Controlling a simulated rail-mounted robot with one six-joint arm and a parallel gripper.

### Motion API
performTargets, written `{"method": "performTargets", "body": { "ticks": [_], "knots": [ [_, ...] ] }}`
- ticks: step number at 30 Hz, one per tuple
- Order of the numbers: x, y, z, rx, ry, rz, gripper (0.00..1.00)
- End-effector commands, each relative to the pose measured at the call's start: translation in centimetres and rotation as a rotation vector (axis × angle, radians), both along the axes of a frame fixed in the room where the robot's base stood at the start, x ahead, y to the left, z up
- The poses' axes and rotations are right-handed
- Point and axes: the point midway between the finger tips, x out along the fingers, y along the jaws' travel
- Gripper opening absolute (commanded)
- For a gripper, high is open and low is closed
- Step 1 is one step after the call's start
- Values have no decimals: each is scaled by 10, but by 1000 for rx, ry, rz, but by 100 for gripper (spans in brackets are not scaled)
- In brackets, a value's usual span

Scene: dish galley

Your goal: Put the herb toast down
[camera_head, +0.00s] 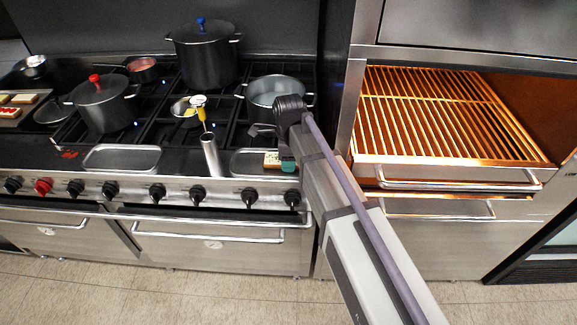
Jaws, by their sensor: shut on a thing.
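My gripper (279,150) is at the front right of the stove and points down. It is shut on the herb toast (271,161), a small pale piece with green at its side, partly hidden by the gripper. The toast is over the right end of the right steel tray (243,166) on the stove's front ledge. I cannot tell whether it touches the tray. My arm covers the area just right of it.
A wide pot (270,91) stands just behind my gripper. A steel cylinder (211,157) stands left of the right tray. Another tray (122,157) lies empty farther left. Lidded pots (205,60) stand on the burners. A glowing grill rack (440,115) is at the right.

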Motion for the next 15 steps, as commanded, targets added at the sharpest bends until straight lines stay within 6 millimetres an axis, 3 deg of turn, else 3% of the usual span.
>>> {"method": "performTargets", "body": {
  "ticks": [9,10,12,15],
  "knots": [
    [0,0,-3,0,0,0,29],
    [0,0,-1,0,0,0,59],
    [0,0,-1,0,0,0,65],
    [0,0,-1,0,0,0,66]
  ]
}}
